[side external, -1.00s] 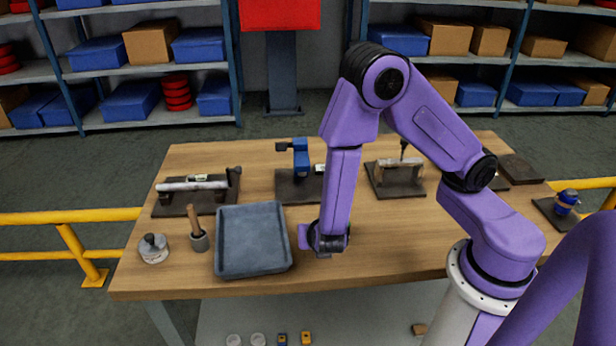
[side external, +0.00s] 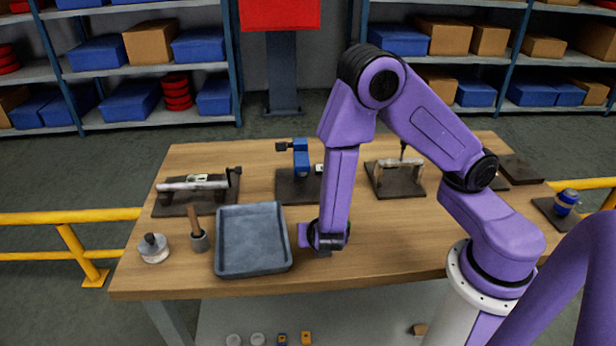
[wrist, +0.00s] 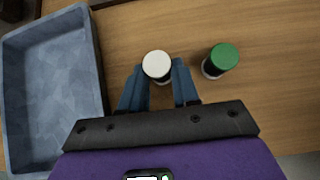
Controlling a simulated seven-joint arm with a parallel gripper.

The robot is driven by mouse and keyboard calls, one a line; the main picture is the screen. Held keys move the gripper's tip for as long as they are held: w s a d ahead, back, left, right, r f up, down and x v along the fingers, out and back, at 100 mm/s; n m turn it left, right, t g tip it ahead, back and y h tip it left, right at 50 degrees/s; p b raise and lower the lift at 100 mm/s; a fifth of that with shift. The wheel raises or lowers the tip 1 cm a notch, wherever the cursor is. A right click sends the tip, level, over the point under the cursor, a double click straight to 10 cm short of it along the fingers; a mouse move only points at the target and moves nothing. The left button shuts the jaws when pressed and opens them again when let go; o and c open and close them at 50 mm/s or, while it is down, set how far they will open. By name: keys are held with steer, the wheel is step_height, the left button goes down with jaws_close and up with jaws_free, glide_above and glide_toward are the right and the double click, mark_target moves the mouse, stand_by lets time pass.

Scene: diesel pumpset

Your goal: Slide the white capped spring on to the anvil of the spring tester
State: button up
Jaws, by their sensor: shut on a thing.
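The white capped spring (wrist: 157,64) is between the two blue-grey fingers of my gripper (wrist: 157,72) in the wrist view. My gripper is shut on it; only its round white top shows clearly. In the side view my gripper (side external: 324,249) is low over the table, just right of the grey tray, and the spring cannot be made out there. A blue stand (side external: 301,158) on a dark base plate, behind my gripper, looks like the spring tester. My forearm stands close to its right side, and its anvil is too small to make out.
A green capped part (wrist: 222,57) stands close to the right of the white one. The grey tray (side external: 220,240) is at the left. Fixtures with a roller (side external: 192,184) and a block (side external: 400,175) stand farther back. The table's front right is clear.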

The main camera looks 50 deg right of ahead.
steer(key=shift+w+r, duration=0.1)
stand_by(0.3)
steer(key=w+d+r, duration=0.1)
steer(key=w, duration=0.1)
steer(key=w+d+r, duration=0.1)
steer(key=w+d, duration=0.1)
steer(key=w+d+r, duration=0.1)
steer(key=w+r, duration=0.1)
steer(key=w, duration=0.1)
steer(key=shift+d+r, duration=0.1)
steer(key=shift+d, duration=0.15)
stand_by(0.3)
steer(key=shift+f+x, duration=0.2)
steer(key=shift+x, duration=1.75)
steer(key=shift+w+d+f, duration=0.1)
steer(key=shift+w+d, duration=1.85)
steer(key=shift+w, duration=0.05)
steer(key=shift+f, duration=0.1)
